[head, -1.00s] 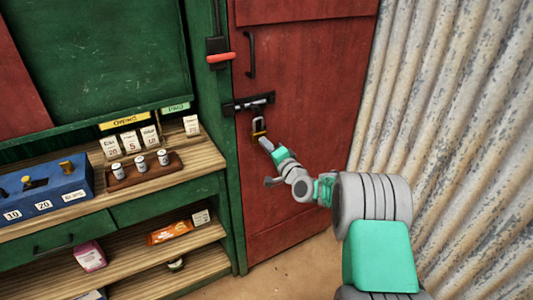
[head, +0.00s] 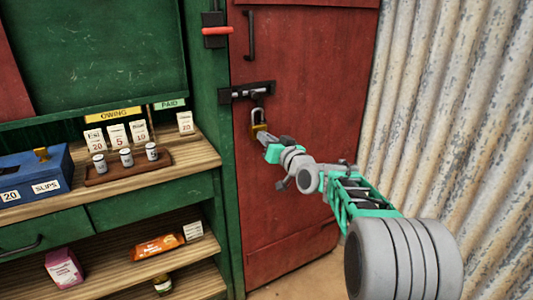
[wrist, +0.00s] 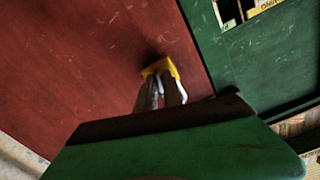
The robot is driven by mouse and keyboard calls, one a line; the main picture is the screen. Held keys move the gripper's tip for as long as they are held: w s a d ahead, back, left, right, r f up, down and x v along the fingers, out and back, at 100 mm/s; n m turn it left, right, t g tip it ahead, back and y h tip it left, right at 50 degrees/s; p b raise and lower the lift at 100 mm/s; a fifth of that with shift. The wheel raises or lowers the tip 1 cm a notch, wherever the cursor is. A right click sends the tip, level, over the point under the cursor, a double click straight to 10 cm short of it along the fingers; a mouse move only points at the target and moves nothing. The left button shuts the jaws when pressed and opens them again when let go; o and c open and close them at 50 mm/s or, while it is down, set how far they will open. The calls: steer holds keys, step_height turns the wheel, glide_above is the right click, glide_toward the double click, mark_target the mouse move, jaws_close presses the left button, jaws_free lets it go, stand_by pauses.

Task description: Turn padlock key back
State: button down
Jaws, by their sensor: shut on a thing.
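The padlock (head: 259,129) has a brass-yellow body and a grey shackle. It hangs from the dark bolt (head: 240,95) on the red door (head: 290,190). My gripper (head: 264,138) is at the lower front of the padlock, with its fingertips against or very near the body. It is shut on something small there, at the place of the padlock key. The key itself is hidden by the fingers and too small to make out. In the wrist view the yellow padlock body (wrist: 160,66) shows just beyond grey prongs, partly shadowed.
A black door handle (head: 250,36) and a red-handled lever (head: 216,31) are above. The shelf unit (head: 150,215) stands left, with a blue box (head: 30,178) and a tray of small tins (head: 126,158). A corrugated wall (head: 450,120) rises at right.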

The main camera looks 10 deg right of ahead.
steer(key=n+b, duration=0.3)
steer(key=b, duration=0.1)
steer(key=shift+f, duration=0.15)
steer(key=shift+n, duration=0.3)
steer(key=c, duration=1.5)
jaws_free()
steer(key=shift+s, duration=0.1)
steer(key=v, duration=0.7)
steer(key=shift+s, duration=0.25)
